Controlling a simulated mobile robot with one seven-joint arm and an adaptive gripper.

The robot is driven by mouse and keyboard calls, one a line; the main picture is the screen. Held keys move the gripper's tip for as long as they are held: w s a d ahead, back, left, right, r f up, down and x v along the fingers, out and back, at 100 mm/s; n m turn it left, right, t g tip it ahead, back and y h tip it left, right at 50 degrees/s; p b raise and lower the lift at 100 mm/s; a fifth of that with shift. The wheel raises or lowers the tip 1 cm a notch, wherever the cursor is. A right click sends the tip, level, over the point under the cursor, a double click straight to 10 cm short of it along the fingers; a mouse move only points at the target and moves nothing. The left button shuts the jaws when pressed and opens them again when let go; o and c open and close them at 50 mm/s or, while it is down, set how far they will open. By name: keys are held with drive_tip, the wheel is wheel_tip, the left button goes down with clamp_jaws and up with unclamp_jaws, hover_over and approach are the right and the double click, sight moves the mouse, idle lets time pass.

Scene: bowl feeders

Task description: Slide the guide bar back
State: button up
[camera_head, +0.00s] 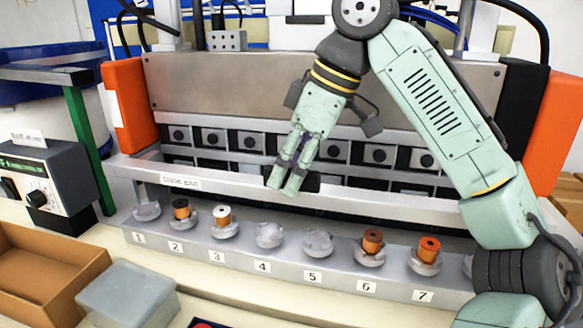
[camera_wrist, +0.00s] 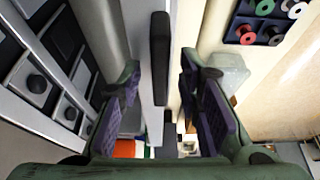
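The guide bar (camera_head: 140,178) is a long grey rail with a "GUIDE BAR" label near its left end. It runs across the front of the machine, behind the numbered row of cups. A black handle (camera_head: 311,183) sits at its middle, partly hidden by my gripper (camera_head: 284,186). In the wrist view the black handle (camera_wrist: 160,60) lies lengthwise between my two spread fingers, with a gap on each side. My gripper is open, and its fingers look apart from the handle. I cannot tell exactly how deep the handle is between them.
Cups numbered 1 to 7 stand on a front ledge (camera_head: 190,243); some hold copper or white spools (camera_head: 222,215). Orange end posts (camera_head: 131,104) flank the machine. A cardboard box (camera_head: 45,262), a translucent lidded box (camera_head: 127,292) and a control box (camera_head: 50,180) are at the left.

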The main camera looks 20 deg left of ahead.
drive_tip(key=shift+c, duration=0.3)
clamp_jaws()
idle(0.6)
